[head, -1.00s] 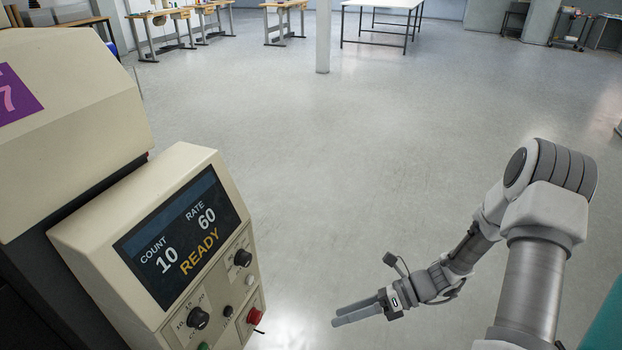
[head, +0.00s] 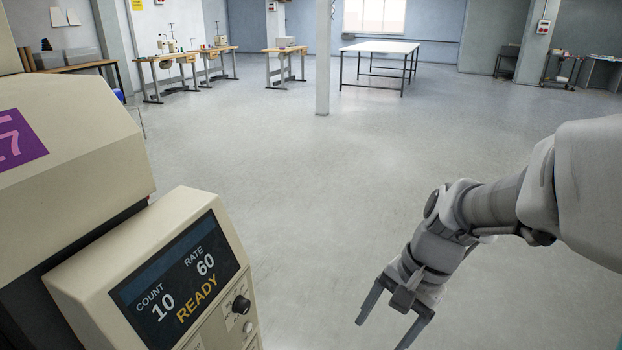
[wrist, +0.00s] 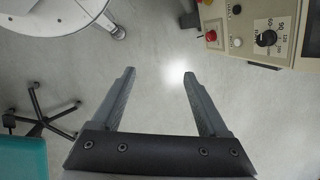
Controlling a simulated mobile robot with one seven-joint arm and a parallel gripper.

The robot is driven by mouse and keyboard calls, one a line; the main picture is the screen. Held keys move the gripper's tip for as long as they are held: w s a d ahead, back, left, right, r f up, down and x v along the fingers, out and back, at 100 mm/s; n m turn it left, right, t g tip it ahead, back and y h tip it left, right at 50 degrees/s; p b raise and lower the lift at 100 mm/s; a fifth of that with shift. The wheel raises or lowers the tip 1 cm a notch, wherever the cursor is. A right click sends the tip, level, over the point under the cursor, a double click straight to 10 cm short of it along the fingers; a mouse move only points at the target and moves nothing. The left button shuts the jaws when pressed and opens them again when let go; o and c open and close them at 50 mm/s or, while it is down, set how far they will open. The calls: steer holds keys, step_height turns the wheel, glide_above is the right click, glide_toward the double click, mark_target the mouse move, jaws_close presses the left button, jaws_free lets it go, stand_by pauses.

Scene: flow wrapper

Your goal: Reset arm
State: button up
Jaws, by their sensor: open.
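My gripper (head: 391,318) is open and empty in the head view, pointing down over the bare floor to the right of the flow wrapper's control panel. In the wrist view my gripper (wrist: 159,75) shows two spread fingers with only floor between them. The control panel (head: 160,275) is cream, and its screen (head: 178,279) reads COUNT 10, RATE 60, READY. In the wrist view the panel (wrist: 262,52) is at the upper right, with a red button (wrist: 211,36) and a black knob (wrist: 266,38). The gripper is apart from the panel.
The wrapper's cream housing (head: 70,150) fills the left side of the head view. A swivel chair base (wrist: 42,118) is at the left of the wrist view. A pillar (head: 323,60), a white table (head: 381,48) and sewing tables (head: 167,58) stand far back. The middle floor is clear.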

steer(key=s+d+r+n+t+h, duration=0.3)
steer(key=s+r+n+t, duration=0.4)
steer(key=r, duration=0.3)
step_height(320, 180, up, 19)
steer(key=n+g+p, duration=0.1)
steer(key=p, duration=1.8)
steer(key=shift+w+a+r+n+p, duration=0.15)
steer(key=shift+w+a+n+p, duration=0.05)
steer(key=shift+a+n+p, duration=0.1)
